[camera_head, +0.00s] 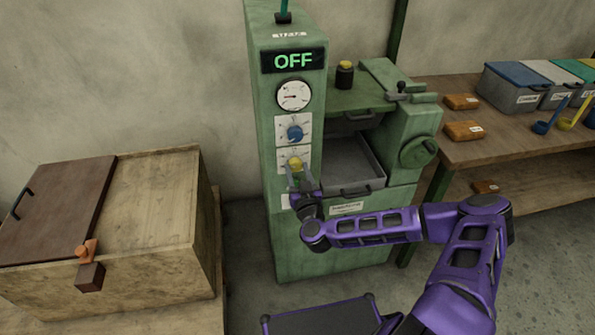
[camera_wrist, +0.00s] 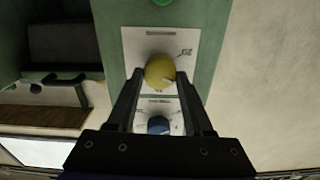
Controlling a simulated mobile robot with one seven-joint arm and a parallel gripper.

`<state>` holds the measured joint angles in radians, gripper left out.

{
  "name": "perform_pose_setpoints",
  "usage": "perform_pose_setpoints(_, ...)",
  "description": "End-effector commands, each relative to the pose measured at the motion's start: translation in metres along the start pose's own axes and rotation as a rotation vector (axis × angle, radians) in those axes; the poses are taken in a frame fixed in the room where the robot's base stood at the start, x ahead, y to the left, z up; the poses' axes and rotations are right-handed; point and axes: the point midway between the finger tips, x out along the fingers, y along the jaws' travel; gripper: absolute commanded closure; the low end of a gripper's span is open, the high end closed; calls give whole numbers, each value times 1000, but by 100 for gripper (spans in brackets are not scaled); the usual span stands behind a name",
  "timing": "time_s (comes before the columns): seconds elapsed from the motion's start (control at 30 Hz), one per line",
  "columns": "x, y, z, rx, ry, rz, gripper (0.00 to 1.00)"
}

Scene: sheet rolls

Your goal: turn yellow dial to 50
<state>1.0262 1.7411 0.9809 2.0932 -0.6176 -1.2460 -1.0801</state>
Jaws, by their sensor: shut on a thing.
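The yellow dial (camera_head: 295,163) sits on a white scale plate on the front of the green machine (camera_head: 345,232), below a blue dial (camera_head: 295,133). My gripper (camera_head: 297,180) is at the yellow dial from below in the head view. In the wrist view the yellow dial (camera_wrist: 160,71) lies between my fingertips, and my gripper (camera_wrist: 160,80) is shut on it. The blue dial (camera_wrist: 158,125) shows between the fingers, nearer the palm. The markings around the yellow dial are too small to read, so its setting cannot be told.
The machine's display (camera_head: 293,60) reads OFF, above a round gauge (camera_head: 294,95). A wooden crate (camera_head: 150,210) stands at left. A wooden table (camera_head: 480,145) with bins and orange packets stands at right. Bare floor shows between crate and machine.

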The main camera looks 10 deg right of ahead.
Motion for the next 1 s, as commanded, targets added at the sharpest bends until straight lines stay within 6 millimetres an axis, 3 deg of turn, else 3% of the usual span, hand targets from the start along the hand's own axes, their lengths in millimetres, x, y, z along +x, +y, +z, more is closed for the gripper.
perform_pose_setpoints(0.1,0,0,0,0,0,0,100)
perform_pose_setpoints(0.47,0,0,0,66,1,0,100)
perform_pose_setpoints(1.0,0,2,2,514,2,0,100)
